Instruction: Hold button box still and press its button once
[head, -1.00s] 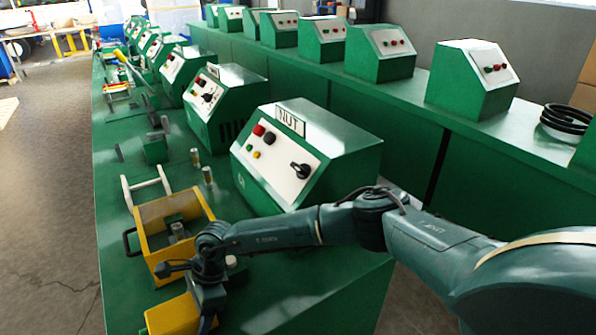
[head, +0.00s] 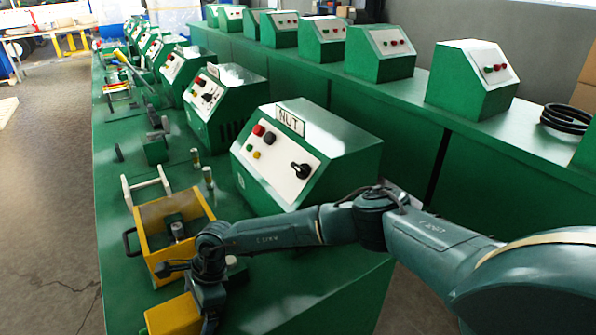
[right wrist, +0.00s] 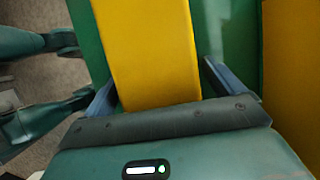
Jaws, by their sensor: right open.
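A yellow box (head: 173,316), which I take for the button box, lies on the green bench at the bottom of the head view. My right gripper (head: 207,318) is low at its right side, with its tips hidden there. In the right wrist view the yellow box (right wrist: 150,50) lies between the open fingers of my right gripper (right wrist: 158,85), with gaps at the sides. No button shows on the visible faces. At the left of the right wrist view, two dark fingers, apparently my left gripper (right wrist: 72,70), stand apart and empty. My left gripper is outside the head view.
A yellow open-topped bin (head: 160,250) with a black handle stands just behind the box. A green NUT machine (head: 305,155) with buttons and a knob stands to the right. A white frame (head: 148,187) and small posts stand further back.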

